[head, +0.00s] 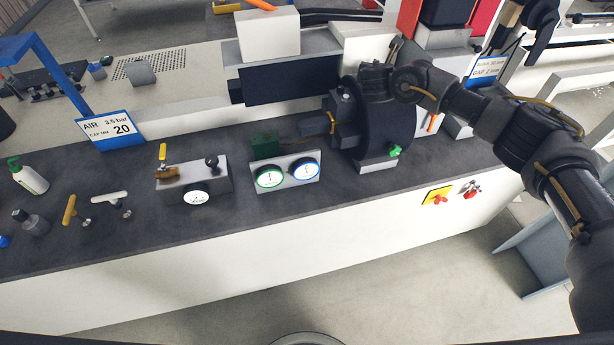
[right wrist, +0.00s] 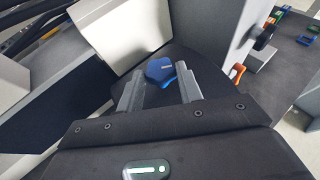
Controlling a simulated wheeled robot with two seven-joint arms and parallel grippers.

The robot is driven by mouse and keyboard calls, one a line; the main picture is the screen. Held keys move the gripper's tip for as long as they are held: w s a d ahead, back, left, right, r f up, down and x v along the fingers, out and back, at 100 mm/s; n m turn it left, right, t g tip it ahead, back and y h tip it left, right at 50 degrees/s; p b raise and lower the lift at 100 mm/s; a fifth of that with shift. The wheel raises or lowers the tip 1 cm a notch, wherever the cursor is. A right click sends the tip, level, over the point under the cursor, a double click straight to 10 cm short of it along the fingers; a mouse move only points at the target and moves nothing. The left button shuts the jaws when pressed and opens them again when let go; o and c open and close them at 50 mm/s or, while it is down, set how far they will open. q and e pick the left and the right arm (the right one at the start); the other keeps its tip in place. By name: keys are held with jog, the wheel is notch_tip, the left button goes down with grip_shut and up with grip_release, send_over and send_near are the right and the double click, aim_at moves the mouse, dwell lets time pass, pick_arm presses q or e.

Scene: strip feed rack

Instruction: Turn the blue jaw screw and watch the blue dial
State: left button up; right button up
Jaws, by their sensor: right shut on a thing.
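The blue jaw screw (right wrist: 160,70) shows in the right wrist view as a dark blue knob with a small blue lever beside it. My right gripper (right wrist: 159,88) is shut on it, one grey finger on each side. In the head view my right arm reaches in from the right to the dark machine, and the screw is hidden there. The blue dial (head: 305,169) has a white face and blue rim; its needle looks near upright but is too small to read. The green dial (head: 270,176) stands left of it on the same plate. My left gripper is out of view.
A grey valve block (head: 193,180) with a yellow lever and gauge stands left of the dials. A green-capped bottle (head: 28,177) and T-handled tools (head: 108,197) lie farther left. A green knob (head: 395,150) is low on the machine. The counter in front is mostly clear.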

jog(key=o, duration=0.5)
jog(key=shift+o, duration=0.2)
jog(key=shift+r, duration=0.1)
notch_tip(320, 180, up, 6)
jog(key=p, duration=0.4)
jog(key=o, duration=0.3)
jog(key=shift+o, duration=0.2)
